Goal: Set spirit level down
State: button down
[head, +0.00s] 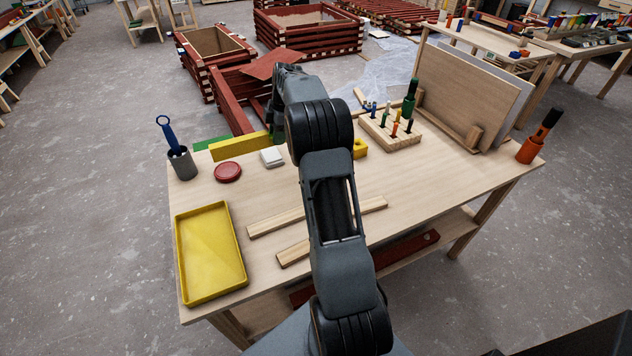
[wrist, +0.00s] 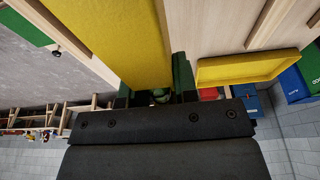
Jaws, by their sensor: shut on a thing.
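The spirit level is a long yellow bar (head: 240,146) at the back left edge of the workbench in the head view. In the wrist view its broad yellow face (wrist: 110,35) runs out from between my fingers. My gripper (wrist: 153,84) is shut on it, with a green finger on each side. In the head view my arm hides most of the gripper. I cannot tell whether the level touches the bench top.
The bench (head: 405,195) holds a yellow tray (head: 210,250), a red round lid (head: 228,172), a white block (head: 272,157), a grey cup (head: 181,164) with a blue tool, two battens (head: 275,223) and a tool block (head: 388,133). Bare wood lies between the battens and lid.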

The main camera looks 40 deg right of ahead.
jog(key=s+f, duration=0.2)
jog(key=s, duration=0.1)
jog(key=s+d+f, duration=0.1)
jog(key=s+f, duration=0.2)
jog(key=s, duration=0.1)
jog(key=s+f, duration=0.2)
jog(key=s, duration=0.2)
jog(key=shift+d+f, duration=0.15)
jog(key=shift+f, duration=0.2)
jog(key=shift+s+f, duration=0.25)
jog(key=shift+f, duration=0.1)
jog(key=shift+s+f, duration=0.15)
jog(key=shift+f, duration=0.75)
jog(key=shift+s+f, duration=0.1)
jog(key=shift+f, duration=0.8)
jog(key=shift+f, duration=0.1)
jog(key=c, duration=0.9)
grip_release()
